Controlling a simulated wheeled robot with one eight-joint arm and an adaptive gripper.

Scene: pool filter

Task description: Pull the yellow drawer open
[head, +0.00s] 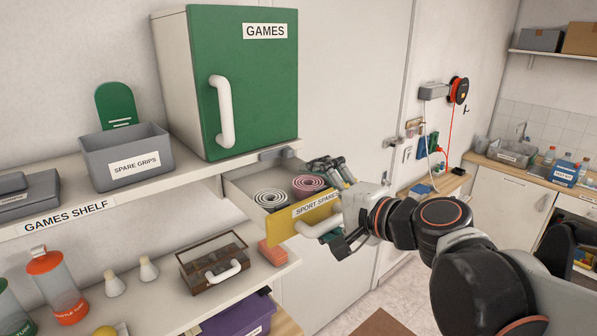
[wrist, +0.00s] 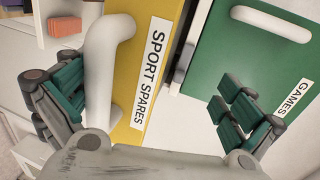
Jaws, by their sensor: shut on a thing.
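The yellow drawer (head: 290,230), labelled SPORT SPARES, stands pulled out below the shelf, with its inside showing. In the wrist view its yellow front (wrist: 165,28) lies between my fingers. Its white handle (head: 318,227) is at my gripper (head: 345,238); it also shows in the wrist view (wrist: 104,70), beside the left finger's green pad. My gripper (wrist: 155,105) is shut on the handle, though its fingers look far apart; the exact contact is partly hidden.
The green GAMES cabinet (head: 252,100) stands above the drawer. A grey SPARE GRIPS bin (head: 125,152) sits on the shelf to the left. A brown glass-topped box (head: 213,262) and a salmon block (head: 272,253) are on the lower shelf. Floor shows at lower right.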

